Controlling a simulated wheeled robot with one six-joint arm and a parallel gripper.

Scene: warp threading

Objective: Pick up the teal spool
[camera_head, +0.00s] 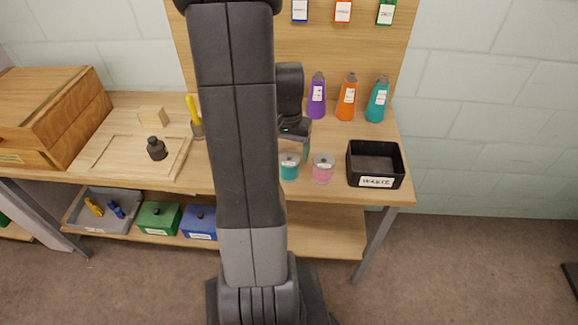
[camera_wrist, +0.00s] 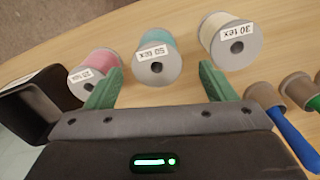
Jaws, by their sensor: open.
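The teal spool (camera_head: 289,170) stands on the table in the head view, between my arm and a pink spool (camera_head: 323,172). In the wrist view the teal spool (camera_wrist: 160,62) has a white label reading "50 tex" and a grey end with a dark centre hole. My gripper (camera_wrist: 158,88) is open and empty, with its two green fingers apart. The teal spool shows beyond and between the fingertips; contact cannot be told. In the head view my gripper (camera_head: 294,150) is close behind the teal spool, partly hidden by my arm.
In the wrist view the pink spool (camera_wrist: 96,72) is close to the left finger, and a white spool (camera_wrist: 230,40) labelled "30 tex" is at the right. A black waste bin (camera_head: 376,181) stands at the table's right end. Purple, orange and teal bottles (camera_head: 346,100) stand behind.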

